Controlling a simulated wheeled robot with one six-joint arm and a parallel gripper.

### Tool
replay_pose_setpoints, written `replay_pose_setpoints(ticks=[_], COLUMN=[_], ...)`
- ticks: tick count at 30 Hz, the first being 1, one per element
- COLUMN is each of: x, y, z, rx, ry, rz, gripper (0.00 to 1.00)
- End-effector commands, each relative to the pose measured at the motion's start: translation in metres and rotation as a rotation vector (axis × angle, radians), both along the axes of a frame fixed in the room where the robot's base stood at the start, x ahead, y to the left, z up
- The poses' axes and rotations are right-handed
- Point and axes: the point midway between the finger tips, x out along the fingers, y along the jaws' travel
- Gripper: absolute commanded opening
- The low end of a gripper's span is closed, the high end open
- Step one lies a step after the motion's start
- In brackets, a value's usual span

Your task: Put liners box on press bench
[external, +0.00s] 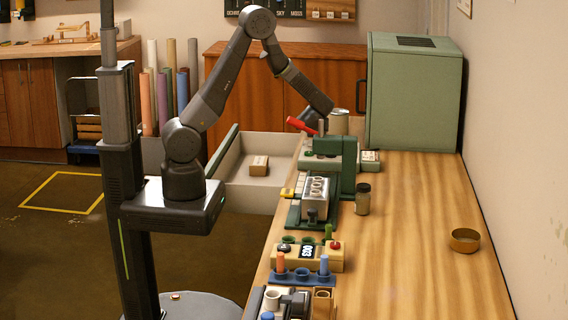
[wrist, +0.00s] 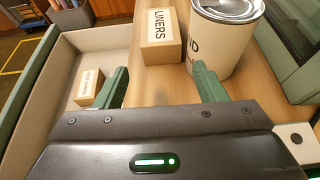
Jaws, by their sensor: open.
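The liners box (wrist: 161,38) is a small tan box with a white label reading LINERS, in the wrist view. It rests on a wooden surface, beside a cream can (wrist: 225,42) with a silver lid. My gripper (wrist: 163,84) is open and empty, its green fingers apart, with the box ahead of the gap between them. In the external view my gripper (external: 314,117) is at the far end of the wooden bench (external: 415,240), near the can (external: 339,122). The liners box cannot be made out there.
An open drawer (external: 228,158) left of the bench holds another small labelled box (external: 259,166). A green press (external: 348,168) with a red handle stands close to my gripper. A green cabinet (external: 413,92) stands behind. The bench's right side is mostly clear, with a jar (external: 362,199) and brass dish (external: 465,240).

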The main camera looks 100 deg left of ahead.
Motion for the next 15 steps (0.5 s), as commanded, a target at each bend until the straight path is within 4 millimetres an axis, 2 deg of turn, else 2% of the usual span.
replay_pose_setpoints(ticks=[3,6,15], x=[-0.001,-0.001,0.000], y=[0.022,0.035,0.056], z=[-0.009,-0.014,-0.023], rx=[-0.001,0.000,-0.001], ry=[0.002,0.002,0.002], rz=[0.003,0.002,0.002], gripper=[0.65,0.65,0.65])
